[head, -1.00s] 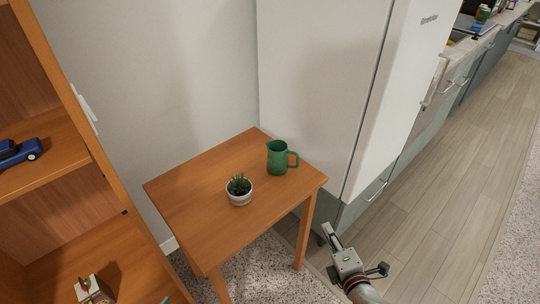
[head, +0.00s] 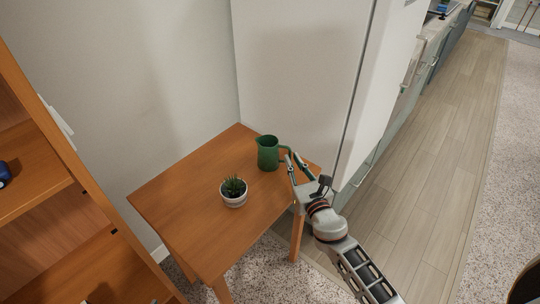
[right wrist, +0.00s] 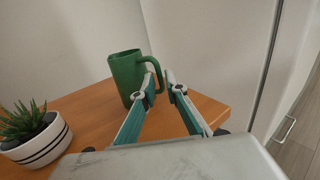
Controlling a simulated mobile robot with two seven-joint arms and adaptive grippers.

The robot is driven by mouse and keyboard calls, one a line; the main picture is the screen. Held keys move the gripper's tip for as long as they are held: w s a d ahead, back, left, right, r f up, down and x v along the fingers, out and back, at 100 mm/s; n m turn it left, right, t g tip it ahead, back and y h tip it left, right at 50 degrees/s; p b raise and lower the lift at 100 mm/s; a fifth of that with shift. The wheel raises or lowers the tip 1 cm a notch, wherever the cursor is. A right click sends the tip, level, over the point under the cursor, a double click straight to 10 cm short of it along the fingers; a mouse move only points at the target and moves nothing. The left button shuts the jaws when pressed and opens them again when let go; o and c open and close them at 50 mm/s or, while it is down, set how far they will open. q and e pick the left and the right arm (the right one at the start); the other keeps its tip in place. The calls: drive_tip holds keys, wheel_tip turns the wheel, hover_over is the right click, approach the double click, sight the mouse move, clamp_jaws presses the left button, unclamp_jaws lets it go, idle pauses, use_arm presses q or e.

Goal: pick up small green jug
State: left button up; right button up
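The small green jug (head: 267,153) stands upright on the small wooden table (head: 190,217), near its back right corner, with its handle facing right. It also shows in the right wrist view (right wrist: 127,76), just beyond the fingertips. My right gripper (head: 294,160) is open at the right side of the jug, close to the handle. In the right wrist view the two fingers (right wrist: 160,84) are parted with a gap between them, and the left fingertip is by the lower handle. I cannot tell whether it touches. My left gripper does not show.
A potted succulent (head: 233,191) in a white striped pot stands on the table in front of the jug. A tall white fridge (head: 295,80) rises right behind the table. A wooden shelf (head: 75,205) is at the left. The floor (head: 430,140) at the right is clear.

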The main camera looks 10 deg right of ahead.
sight(290, 156)
drive_tip(key=w, duration=0.3)
drive_tip(key=shift+w+a+f, duration=0.1)
drive_tip(key=shift+a+f, duration=0.05)
clamp_jaws()
drive_tip(key=shift+r, duration=0.2)
